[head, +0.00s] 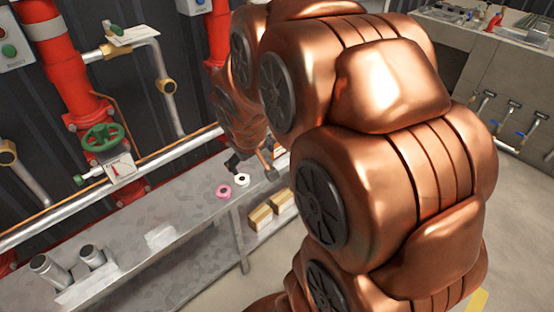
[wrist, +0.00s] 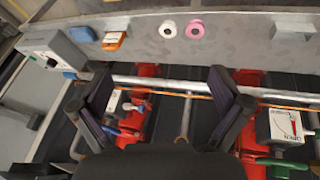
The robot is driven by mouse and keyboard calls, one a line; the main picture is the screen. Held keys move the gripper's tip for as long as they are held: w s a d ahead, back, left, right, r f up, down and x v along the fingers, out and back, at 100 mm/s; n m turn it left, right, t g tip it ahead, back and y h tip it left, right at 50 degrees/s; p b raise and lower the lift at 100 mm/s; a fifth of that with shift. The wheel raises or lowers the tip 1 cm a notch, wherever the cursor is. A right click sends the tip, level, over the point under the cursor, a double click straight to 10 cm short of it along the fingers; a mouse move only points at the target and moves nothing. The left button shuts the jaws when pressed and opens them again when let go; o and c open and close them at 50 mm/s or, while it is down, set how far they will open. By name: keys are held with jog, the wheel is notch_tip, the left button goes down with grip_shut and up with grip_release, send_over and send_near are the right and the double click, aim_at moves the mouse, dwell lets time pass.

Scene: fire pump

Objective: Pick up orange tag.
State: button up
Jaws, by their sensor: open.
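An orange tag (wrist: 115,41) with a pale edge lies on the grey metal bench (wrist: 240,50) in the upper left of the wrist view. I cannot pick it out in the head view, where my arm covers that stretch of bench. My gripper (wrist: 160,88) is open and empty, its two dark fingers spread wide. In the wrist view the tag lies beyond the left fingertip, apart from it. In the head view my gripper (head: 252,161) is partly hidden by my arm, near the bench's far end.
A white roll (wrist: 167,29) and a pink roll (wrist: 194,29) sit right of the tag. A blue item (wrist: 82,34) and a grey box (wrist: 55,48) are left of it. Red pipes (head: 84,85) and a silver rail (head: 175,155) run along the wall. Metal cups (head: 48,270) stand on the near bench.

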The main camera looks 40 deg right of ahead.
aim_at(280, 147)
jog(key=w+d+f+t+b, duration=0.45)
jog(key=w+d+f, duration=0.25)
jog(key=d, duration=0.3)
jog(key=w+d+f+t+b, duration=0.3)
jog(key=w+d+f+b, duration=0.35)
jog(key=d, duration=0.35)
jog(key=s+d+f+t+b, duration=0.1)
jog(key=f+t+b, duration=0.1)
jog(key=f, duration=0.1)
jog(key=d+f+n+t+y+b, duration=0.1)
jog(key=d+f+b, duration=0.1)
jog(key=s+d+f+t+y+b, duration=0.1)
jog(key=d+f+t+b, duration=0.1)
jog(key=f, duration=0.1)
jog(key=shift+s+d+f+t+b, duration=0.2)
jog(key=shift+s+f+t+b, duration=0.1)
jog(key=shift+s+t, duration=0.05)
jog(key=shift+w+d+f+t+y+b, duration=0.1)
jog(key=shift+w+t+y+b, duration=0.3)
jog(key=shift+w+t, duration=0.1)
jog(key=shift+w+d+f+b, duration=0.15)
jog(key=shift+w+b, duration=0.1)
jog(key=shift+w, duration=1.1)
jog(key=shift+w+d+f+b, duration=0.1)
jog(key=shift+w+b, duration=0.15)
jog(key=shift+w, duration=1.1)
jog(key=shift+c, duration=0.3)
jog(key=c, duration=1.2)
